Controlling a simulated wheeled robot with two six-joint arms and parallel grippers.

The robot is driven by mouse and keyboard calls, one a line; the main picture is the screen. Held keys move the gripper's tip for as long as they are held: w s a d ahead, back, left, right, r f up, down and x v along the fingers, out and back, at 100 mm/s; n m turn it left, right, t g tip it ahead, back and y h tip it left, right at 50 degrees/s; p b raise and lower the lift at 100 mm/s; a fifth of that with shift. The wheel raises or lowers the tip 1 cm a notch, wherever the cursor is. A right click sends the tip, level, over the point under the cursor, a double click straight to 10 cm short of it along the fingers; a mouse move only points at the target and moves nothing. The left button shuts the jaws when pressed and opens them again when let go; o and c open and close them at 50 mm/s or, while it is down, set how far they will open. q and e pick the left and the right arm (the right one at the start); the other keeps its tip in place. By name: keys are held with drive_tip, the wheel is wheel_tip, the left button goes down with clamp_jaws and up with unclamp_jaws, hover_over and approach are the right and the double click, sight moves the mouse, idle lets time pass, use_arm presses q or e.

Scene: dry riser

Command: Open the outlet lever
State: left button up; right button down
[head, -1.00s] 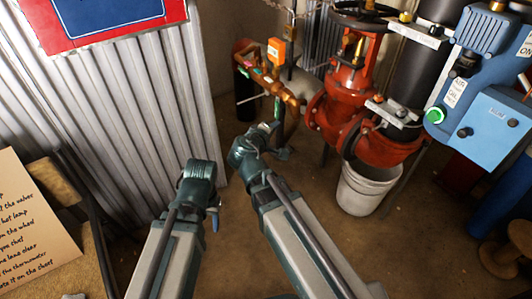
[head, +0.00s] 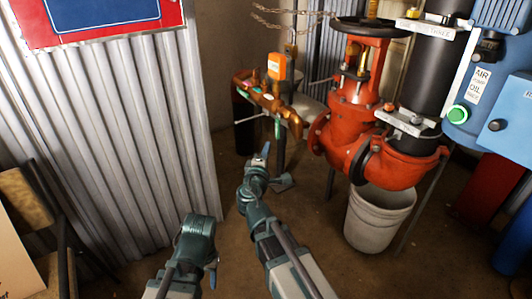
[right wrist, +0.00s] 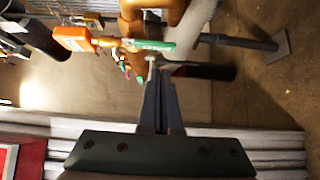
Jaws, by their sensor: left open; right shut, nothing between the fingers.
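A copper pipe assembly (head: 265,98) stands by the back wall with small green handles on it and an orange tag or box (head: 277,66) above. In the right wrist view a green lever handle (right wrist: 150,45) lies across the copper pipe, beside the orange piece (right wrist: 75,38). I cannot tell for certain which handle is the outlet lever. My right gripper (head: 265,150) is shut and empty, its fingertips (right wrist: 155,72) close to the green handle; contact is not clear. My left gripper (head: 212,273) is low in front of the corrugated panel, its fingers mostly hidden by its wrist.
A red flanged valve (head: 360,120) with a handwheel stands right of the copper pipe. A white bucket (head: 378,218) is below it. A blue machine (head: 495,90) is at the far right. A corrugated metal panel (head: 110,130) fills the left. The floor between is clear.

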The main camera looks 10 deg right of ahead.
sight(279, 134)
drive_tip(key=w+d, duration=0.1)
drive_tip(key=w, duration=0.1)
drive_tip(key=w+d, duration=0.4)
drive_tip(key=shift+w+d+f, duration=0.2)
drive_tip(key=shift+w+f, duration=0.1)
drive_tip(key=w+a+r+p, duration=0.2)
drive_tip(key=w+r+p, duration=0.2)
drive_tip(key=w, duration=0.2)
drive_tip(key=s+a+b, duration=0.1)
drive_tip(key=s+a, duration=0.1)
drive_tip(key=a, duration=0.3)
drive_tip(key=shift+s+a+f, duration=0.3)
drive_tip(key=shift+a+f, duration=0.05)
idle(0.6)
